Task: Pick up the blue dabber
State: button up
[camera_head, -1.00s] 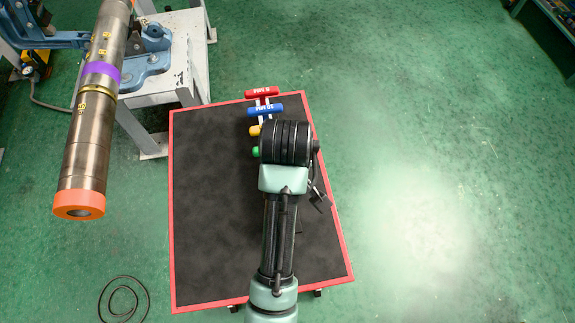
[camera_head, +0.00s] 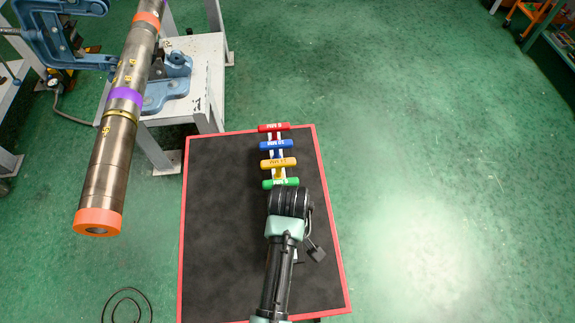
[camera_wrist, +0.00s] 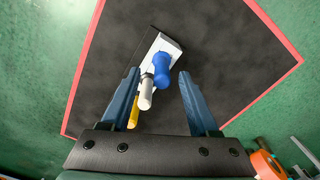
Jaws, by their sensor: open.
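My gripper (camera_wrist: 158,73) is open and empty, with one blue finger on each side of the dabber in the picture. I cannot tell how far the fingertips are above it.
A black, red-edged mat-topped surface (camera_head: 225,240) lies under my arm. A pipe (camera_head: 112,155) in a blue vise (camera_head: 172,85) stands at left. The mat's left half is clear.

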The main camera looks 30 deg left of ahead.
jog(key=shift+s+a+f+p, duration=0.1)
jog(key=shift+f+p, duration=0.25)
jog(key=shift+f, duration=1.9)
jog(key=shift+c, duration=0.2)
grip_shut()
